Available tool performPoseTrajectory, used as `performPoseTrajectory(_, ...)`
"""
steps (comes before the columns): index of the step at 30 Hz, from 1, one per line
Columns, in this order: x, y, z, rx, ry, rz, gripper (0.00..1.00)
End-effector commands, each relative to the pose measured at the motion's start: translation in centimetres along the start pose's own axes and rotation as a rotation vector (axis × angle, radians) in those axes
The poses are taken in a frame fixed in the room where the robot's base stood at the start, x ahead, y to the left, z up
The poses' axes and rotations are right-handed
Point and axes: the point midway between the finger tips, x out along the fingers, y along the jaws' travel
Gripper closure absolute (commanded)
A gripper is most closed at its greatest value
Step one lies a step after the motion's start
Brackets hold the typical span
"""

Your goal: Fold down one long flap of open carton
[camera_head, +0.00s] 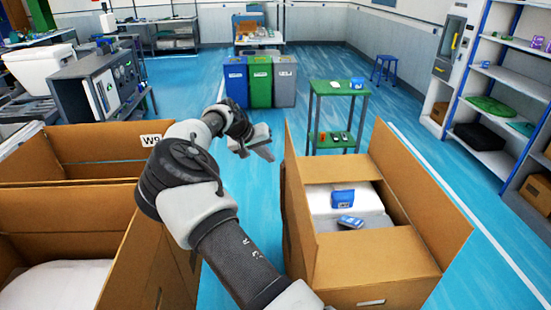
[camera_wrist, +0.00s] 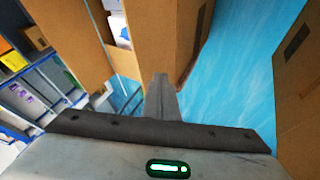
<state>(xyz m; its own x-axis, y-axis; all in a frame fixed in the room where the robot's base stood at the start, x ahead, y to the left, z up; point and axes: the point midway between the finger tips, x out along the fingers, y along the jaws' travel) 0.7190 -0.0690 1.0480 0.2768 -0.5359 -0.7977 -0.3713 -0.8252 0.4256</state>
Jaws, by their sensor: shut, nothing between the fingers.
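The open carton (camera_head: 365,275) stands at the right in the head view, with white packing, a blue box (camera_head: 343,198) and a small blue item (camera_head: 350,222) inside. Its left long flap (camera_head: 297,190) stands upright. Its right long flap (camera_head: 425,190) also stands up, leaning outward. My gripper (camera_head: 268,152) is shut and empty, just left of the left flap's far end. In the wrist view the shut fingers (camera_wrist: 162,82) point toward a brown cardboard panel (camera_wrist: 155,35). I cannot tell whether they touch it.
Other open cartons (camera_head: 75,215) stand at the left. Beyond are a green side table (camera_head: 338,88), blue, green and grey bins (camera_head: 260,80), and a blue stool (camera_head: 384,68). Shelving (camera_head: 510,85) lines the right. Blue floor (camera_head: 400,105) is free around the table.

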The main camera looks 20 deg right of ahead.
Motion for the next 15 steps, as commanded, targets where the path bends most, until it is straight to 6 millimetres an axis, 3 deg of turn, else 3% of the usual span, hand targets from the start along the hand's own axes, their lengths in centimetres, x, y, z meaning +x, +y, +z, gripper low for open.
performPoseTrajectory(11, 8.1, 0.2, 0.1, -0.002, -0.003, 0.003, 1.00)
performPoseTrajectory(15, 9.1, 2.1, 0.0, 0.002, -0.002, 0.002, 1.00)
